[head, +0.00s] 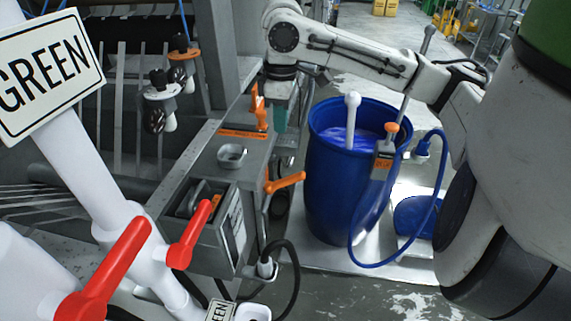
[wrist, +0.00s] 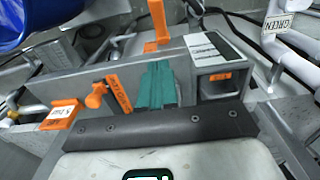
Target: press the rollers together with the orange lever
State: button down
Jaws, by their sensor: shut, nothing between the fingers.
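Two orange levers show on the grey machine in the head view. One orange lever (head: 259,108) stands upright at the machine's upper edge, and a second orange lever (head: 285,182) sticks out from its side, lower down. My gripper (head: 281,128) has teal fingers pointing down, just right of the upright lever; I cannot tell whether they touch. In the wrist view my gripper (wrist: 157,65) is shut and empty. One orange lever (wrist: 157,25) is beyond the fingertips, and an orange handle (wrist: 96,97) with a lettered orange strip is left of them. I cannot make out the rollers.
A blue barrel (head: 345,185) of blue liquid stands right of the machine, with an orange-topped device (head: 383,155) and a blue hose at its rim. Red-handled white pipes (head: 105,265) and a GREEN sign (head: 45,75) are at left. A black cable (head: 290,260) hangs low.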

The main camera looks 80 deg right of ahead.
jog(key=shift+f, duration=0.1)
jog(key=p, duration=0.1)
send_over(288, 177)
jog(key=w, duration=0.2)
jog(key=f, duration=0.9)
jog(key=shift+a+f, duration=0.2)
jog(key=shift+s+d+f+p, duration=0.1)
jog(key=shift+s+f+p, duration=0.1)
jog(key=shift+s+f, duration=0.3)
jog(key=shift+s+a+f+p, duration=0.1)
jog(key=shift+s+f+p, duration=0.15)
jog(key=shift+f, duration=0.5)
jog(key=shift+s+d+f+p, duration=0.1)
jog(key=shift+s+f+p, duration=0.05)
jog(key=shift+s+f, duration=0.4)
jog(key=shift+w, duration=0.15)
jog(key=shift+f, duration=0.2)
